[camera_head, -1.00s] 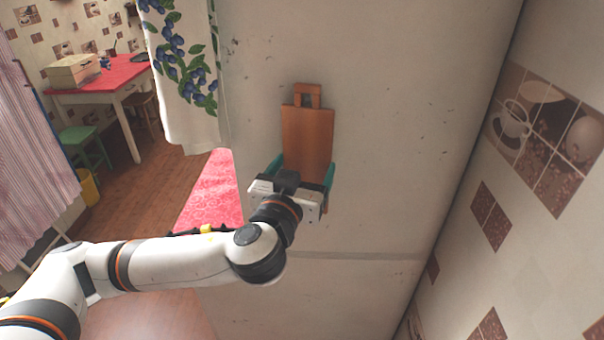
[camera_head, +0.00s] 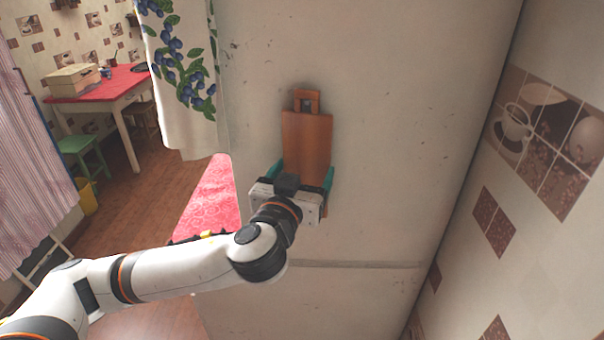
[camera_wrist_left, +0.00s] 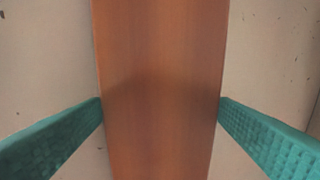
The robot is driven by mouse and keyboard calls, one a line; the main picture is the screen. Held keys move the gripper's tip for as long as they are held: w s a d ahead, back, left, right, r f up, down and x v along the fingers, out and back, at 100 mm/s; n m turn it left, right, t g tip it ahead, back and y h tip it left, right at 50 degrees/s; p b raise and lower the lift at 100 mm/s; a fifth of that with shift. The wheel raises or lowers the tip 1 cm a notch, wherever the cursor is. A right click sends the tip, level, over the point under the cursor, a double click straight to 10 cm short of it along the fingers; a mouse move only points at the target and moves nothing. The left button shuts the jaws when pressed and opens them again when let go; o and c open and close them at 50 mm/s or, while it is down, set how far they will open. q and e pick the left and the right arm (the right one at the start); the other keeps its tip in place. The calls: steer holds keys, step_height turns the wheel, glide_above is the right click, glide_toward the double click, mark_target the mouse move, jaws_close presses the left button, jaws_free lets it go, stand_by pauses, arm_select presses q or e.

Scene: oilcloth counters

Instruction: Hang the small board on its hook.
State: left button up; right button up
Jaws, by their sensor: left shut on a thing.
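The small board (camera_head: 307,140) is a reddish-brown wooden panel with a narrow handle at its top. It is upright against the pale wall panel, handle up. The handle has a square opening, and a small dark spot shows inside it, perhaps the hook; I cannot tell whether it bears the board. My left gripper (camera_head: 303,173) is shut on the lower part of the board, a teal finger at each side edge. In the left wrist view the board (camera_wrist_left: 160,80) fills the middle between both fingers. The board's lower end is mostly hidden by my gripper. My right gripper is not in view.
The pale wall panel (camera_head: 400,120) is bare around the board. A curtain with blue berries (camera_head: 185,80) hangs to the left. A red-topped table (camera_head: 110,85) and a green stool (camera_head: 82,148) stand farther off. A tiled wall (camera_head: 530,230) is at right.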

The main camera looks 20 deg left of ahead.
arm_select(q)
steer(key=o, duration=1)
